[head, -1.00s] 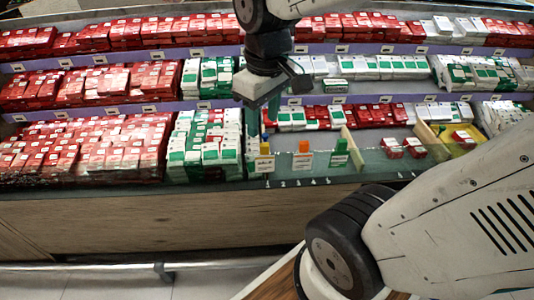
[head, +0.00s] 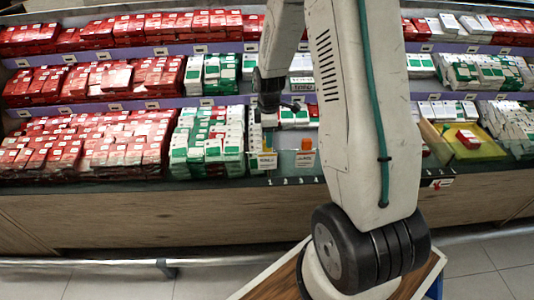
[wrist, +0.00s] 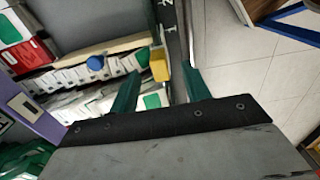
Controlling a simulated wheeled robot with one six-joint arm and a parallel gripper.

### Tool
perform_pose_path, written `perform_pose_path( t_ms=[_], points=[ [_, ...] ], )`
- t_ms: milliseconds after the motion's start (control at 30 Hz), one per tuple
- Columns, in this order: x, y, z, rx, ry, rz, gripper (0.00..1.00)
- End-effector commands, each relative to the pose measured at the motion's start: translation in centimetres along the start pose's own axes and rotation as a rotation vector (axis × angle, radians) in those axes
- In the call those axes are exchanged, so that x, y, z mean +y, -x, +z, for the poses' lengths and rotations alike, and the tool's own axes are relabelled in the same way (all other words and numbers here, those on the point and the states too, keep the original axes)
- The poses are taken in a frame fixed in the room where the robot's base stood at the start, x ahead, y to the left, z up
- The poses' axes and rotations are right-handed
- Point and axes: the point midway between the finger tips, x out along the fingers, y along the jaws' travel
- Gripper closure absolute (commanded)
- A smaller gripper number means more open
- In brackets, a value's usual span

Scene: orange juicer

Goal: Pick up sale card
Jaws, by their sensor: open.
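Small upright card holders stand along the shelf's front edge in the head view. I cannot tell which is the sale card. My gripper (head: 268,122) is just above the yellow-topped one, partly hidden by its own wrist. In the wrist view, the yellow top (wrist: 160,66) lies ahead between the two green fingers of my gripper (wrist: 166,76). The fingers are apart and hold nothing. A blue knob (wrist: 94,118) is to the left of the fingers.
Red, white and green boxes (head: 210,140) fill the shelves around the gripper. A glass-fronted yellow tray (head: 478,148) with a red box is at the right. My arm hides the middle right of the shelf. Open tiled floor (wrist: 240,60) is right in the wrist view.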

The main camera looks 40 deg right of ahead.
Motion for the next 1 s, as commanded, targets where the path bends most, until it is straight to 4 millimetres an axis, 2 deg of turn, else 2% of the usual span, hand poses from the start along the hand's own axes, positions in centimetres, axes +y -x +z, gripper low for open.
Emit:
perform_pose_path(
  t_ms=[433, 567, 767, 800, 933, 967, 1000],
  points=[
    [0.0, -6.0, -0.4, -0.001, 0.0, -0.004, 0.53],
    [0.1, -6.8, -0.4, 0.0, -0.001, -0.002, 0.53],
    [0.1, -6.8, -0.4, 0.0, -0.002, -0.001, 0.53],
    [0.1, -6.8, -0.4, 0.0, -0.002, -0.001, 0.58],
    [0.1, -6.8, -0.4, 0.0, -0.002, -0.001, 0.94],
    [0.1, -6.8, -0.4, 0.0, -0.002, -0.001, 1.0],
    [0.1, -6.8, -0.4, 0.0, -0.002, -0.001, 1.0]
  ],
)
